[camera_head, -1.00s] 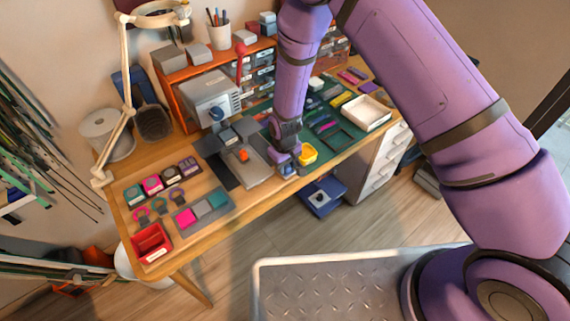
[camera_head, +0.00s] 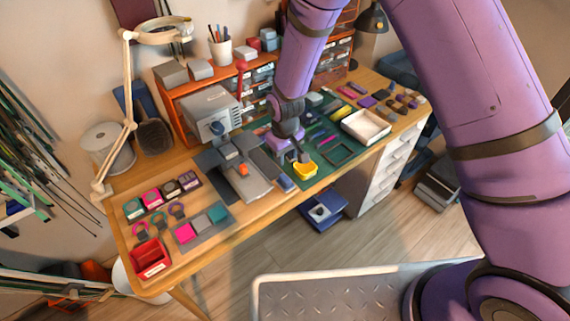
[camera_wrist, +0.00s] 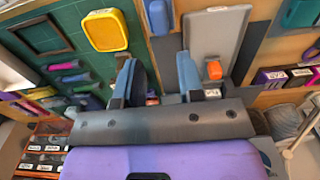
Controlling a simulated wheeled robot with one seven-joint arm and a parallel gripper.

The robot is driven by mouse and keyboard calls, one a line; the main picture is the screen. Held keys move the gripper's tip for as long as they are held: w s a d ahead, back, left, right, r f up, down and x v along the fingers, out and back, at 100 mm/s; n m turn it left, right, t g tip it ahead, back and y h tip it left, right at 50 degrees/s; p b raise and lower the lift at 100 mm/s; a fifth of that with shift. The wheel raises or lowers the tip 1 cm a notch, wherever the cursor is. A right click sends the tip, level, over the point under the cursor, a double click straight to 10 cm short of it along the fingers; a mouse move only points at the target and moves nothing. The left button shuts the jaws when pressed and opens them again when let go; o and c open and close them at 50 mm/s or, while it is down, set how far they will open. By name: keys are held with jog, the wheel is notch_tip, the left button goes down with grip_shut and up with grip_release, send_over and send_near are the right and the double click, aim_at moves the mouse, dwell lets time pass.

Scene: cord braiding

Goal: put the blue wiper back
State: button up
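A small blue block-like piece, which looks like the blue wiper (camera_head: 285,184), lies at the table's front edge between the grey machine base and the yellow dish. The underside of the blue piece is hidden.
The yellow dish (camera_head: 305,171) stands just right of the blue piece. The grey machine (camera_head: 242,172) with an orange knob is to its left. A white tray (camera_head: 366,127) and a dark empty frame (camera_head: 339,152) lie on the green mat. Drawers (camera_head: 268,93) stand behind.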

jog(key=shift+r, duration=0.5)
jog(key=s+d+r+m+t, duration=0.15)
jog(key=d+r, duration=0.35)
jog(key=r, duration=0.5)
jog(key=s+d+r+m, duration=0.1)
jog(key=s+d+r, duration=0.1)
jog(key=d+r, duration=0.5)
jog(key=s+d+r+m+t, duration=0.1)
jog(key=s+d+r, duration=0.15)
jog(key=r, duration=0.95)
jog(key=s+d+r+m+t, duration=0.1)
jog(key=s+d+r, duration=0.4)
jog(key=s, duration=0.5)
jog(key=s+d+r+m+t, duration=0.1)
jog(key=s+d+r+m, duration=0.1)
jog(key=s+d+r, duration=0.4)
jog(key=s+d, duration=0.1)
jog(key=s, duration=0.3)
jog(key=shift+s+d+r+t, duration=0.2)
jog(key=shift+s+t, duration=0.1)
jog(key=shift+t, duration=0.05)
